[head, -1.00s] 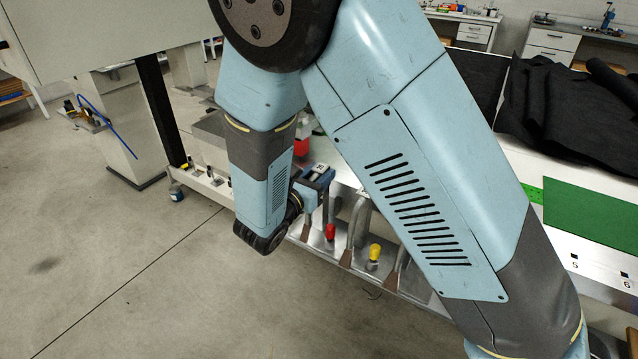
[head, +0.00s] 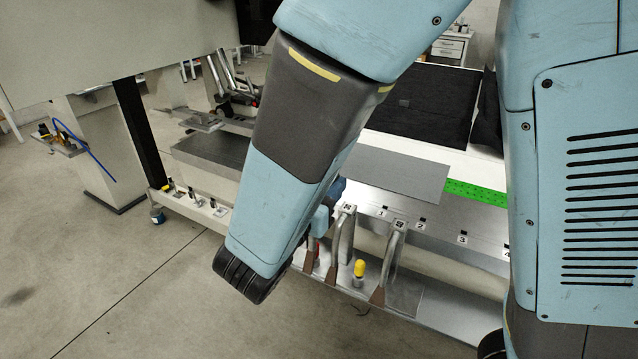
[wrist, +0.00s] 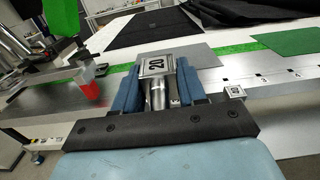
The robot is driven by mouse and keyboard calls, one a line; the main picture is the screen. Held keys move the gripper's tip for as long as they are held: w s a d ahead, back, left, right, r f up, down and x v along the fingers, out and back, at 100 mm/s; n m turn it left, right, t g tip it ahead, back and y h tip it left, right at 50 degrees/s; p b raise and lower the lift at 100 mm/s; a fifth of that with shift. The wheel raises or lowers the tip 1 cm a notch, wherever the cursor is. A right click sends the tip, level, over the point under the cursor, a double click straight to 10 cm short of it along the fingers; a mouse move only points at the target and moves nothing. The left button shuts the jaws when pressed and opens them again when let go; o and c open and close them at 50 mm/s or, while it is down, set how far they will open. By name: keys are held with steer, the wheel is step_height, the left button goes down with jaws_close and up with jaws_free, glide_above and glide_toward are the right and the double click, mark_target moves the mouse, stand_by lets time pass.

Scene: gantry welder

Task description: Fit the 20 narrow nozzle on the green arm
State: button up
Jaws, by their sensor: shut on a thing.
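My gripper (wrist: 158,90) is shut on a nozzle (wrist: 157,92) in the wrist view. The nozzle is a silver cylinder, upright between the two blue fingers, with a square "20" tag (wrist: 157,66) on top. In the head view my forearm hides most of the gripper and the nozzle. In the wrist view a bright green piece (wrist: 57,16) hangs at the upper left above a dark post, apart from the gripper; I cannot tell if it is the green arm. The nozzle's lower end is hidden.
Tagged curved handles (head: 393,262) stand along the bench's front edge, near a yellow-capped part (head: 359,270). A grey plate (head: 400,182) and a green strip (head: 475,192) lie on the bench. A red-and-white part (wrist: 90,82) stands left of my gripper.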

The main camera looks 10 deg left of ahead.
steer(key=shift+s+d+r, duration=0.15)
steer(key=shift+s+r, duration=0.1)
steer(key=shift+r, duration=0.95)
steer(key=shift+w, duration=0.15)
